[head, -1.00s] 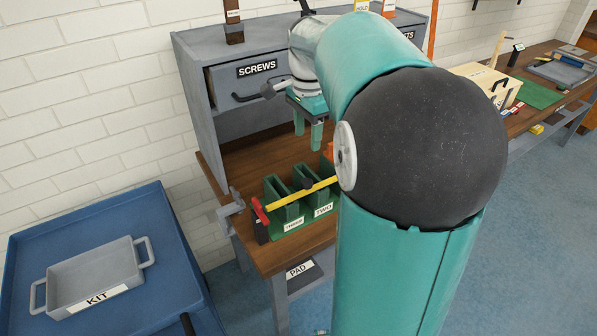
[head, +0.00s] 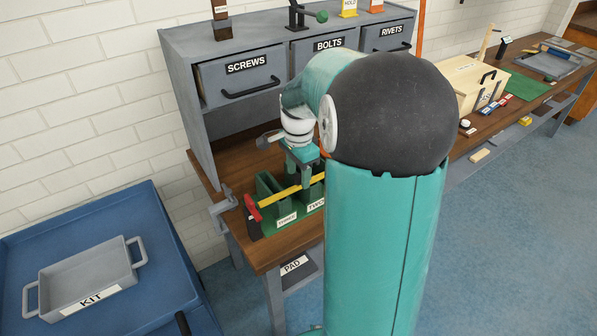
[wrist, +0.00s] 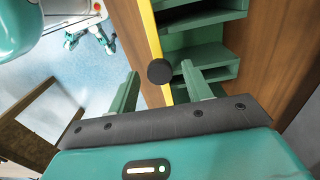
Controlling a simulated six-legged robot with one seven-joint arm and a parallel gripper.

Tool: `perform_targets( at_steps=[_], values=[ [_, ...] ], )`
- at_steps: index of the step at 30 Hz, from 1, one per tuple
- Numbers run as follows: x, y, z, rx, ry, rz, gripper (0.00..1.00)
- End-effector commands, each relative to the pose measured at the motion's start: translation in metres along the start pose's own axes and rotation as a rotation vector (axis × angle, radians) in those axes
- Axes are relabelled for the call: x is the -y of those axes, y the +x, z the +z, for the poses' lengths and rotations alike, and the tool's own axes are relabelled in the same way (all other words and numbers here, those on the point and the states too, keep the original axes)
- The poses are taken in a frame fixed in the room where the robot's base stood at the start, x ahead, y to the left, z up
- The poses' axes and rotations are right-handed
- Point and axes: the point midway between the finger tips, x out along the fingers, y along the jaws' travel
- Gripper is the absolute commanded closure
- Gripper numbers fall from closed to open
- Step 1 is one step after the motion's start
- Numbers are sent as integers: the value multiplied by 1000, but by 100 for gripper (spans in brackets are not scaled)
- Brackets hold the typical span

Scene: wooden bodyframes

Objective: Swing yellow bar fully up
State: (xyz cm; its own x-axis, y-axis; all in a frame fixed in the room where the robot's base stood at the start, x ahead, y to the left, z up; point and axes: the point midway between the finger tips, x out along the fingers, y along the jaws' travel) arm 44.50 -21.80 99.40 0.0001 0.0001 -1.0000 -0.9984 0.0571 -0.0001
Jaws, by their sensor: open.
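The yellow bar (head: 277,197) lies low and nearly flat across the front of a green slotted holder (head: 265,183), with a red piece (head: 253,208) at its left end. In the wrist view the bar (wrist: 152,35) carries a round black knob (wrist: 160,71). My gripper (head: 299,176) is over the bar's right part in the head view. In the wrist view my gripper (wrist: 160,80) is open, with the knob between its fingertips and no visible grip on it. My arm hides the bar's right end in the head view.
A grey drawer cabinet (head: 185,90) stands behind the holder on the wooden bench (head: 275,253). A grey clamp (head: 222,207) is at the bench's left edge. A blue cart (head: 165,240) with a grey kit tray (head: 85,280) stands left. Open floor lies to the right.

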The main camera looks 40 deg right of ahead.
Motion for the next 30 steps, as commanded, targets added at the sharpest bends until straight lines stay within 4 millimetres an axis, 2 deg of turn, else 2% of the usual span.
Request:
perform_targets(
  at_steps=[8,15,16,30],
  values=[
    [0,2,0,0,0,0,51],
    [0,1,0,0,0,0,98],
    [0,1,0,0,0,0,100],
    [0,-9,-1,45,2,0,100]
  ],
)
